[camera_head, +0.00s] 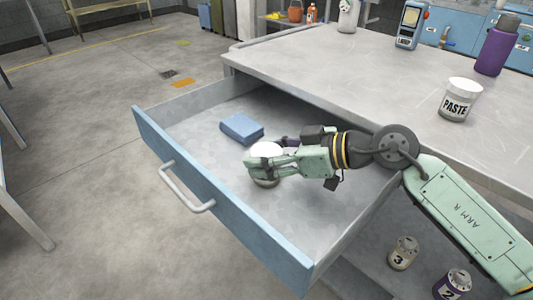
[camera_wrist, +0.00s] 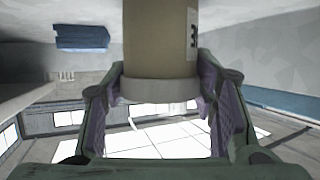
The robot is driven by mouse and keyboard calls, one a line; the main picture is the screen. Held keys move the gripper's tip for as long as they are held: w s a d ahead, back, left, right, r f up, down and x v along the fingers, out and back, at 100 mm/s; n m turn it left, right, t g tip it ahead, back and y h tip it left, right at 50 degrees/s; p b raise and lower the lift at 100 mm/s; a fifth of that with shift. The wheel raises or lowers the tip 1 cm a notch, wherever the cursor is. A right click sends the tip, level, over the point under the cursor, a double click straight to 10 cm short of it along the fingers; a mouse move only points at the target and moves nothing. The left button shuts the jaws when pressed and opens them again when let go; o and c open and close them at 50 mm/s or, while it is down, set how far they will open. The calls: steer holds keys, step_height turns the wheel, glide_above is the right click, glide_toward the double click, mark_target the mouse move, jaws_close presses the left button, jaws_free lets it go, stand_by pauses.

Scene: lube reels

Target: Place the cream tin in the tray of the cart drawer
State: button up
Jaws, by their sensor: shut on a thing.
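The cream tin (camera_head: 266,149) is in my gripper (camera_head: 270,165), over the floor of the open drawer tray (camera_head: 205,150). Its pale top and a bit of its lower end show in the head view; the fingers hide its middle. In the wrist view my gripper (camera_wrist: 163,88) has a finger on each side of the tin (camera_wrist: 155,42), which carries a white label with a dark 3. The tin looks about upright. I cannot tell whether its base touches the tray floor.
A blue block (camera_head: 241,128) lies in the tray, left of the tin. The drawer's blue front (camera_head: 225,210) has a grey handle (camera_head: 185,190). A PASTE jar (camera_head: 460,100) stands on the cart top. A cream tin (camera_head: 403,253) and a purple tin (camera_head: 453,284) stand lower right.

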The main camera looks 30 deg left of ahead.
steer(key=shift+f, duration=0.1)
steer(key=o, duration=1.2)
steer(key=shift+o, duration=0.2)
steer(key=shift+r, duration=0.25)
steer(key=v, duration=0.7)
steer(key=shift+w+d+b, duration=0.1)
steer(key=shift+d+b, duration=0.2)
steer(key=shift+b, duration=0.05)
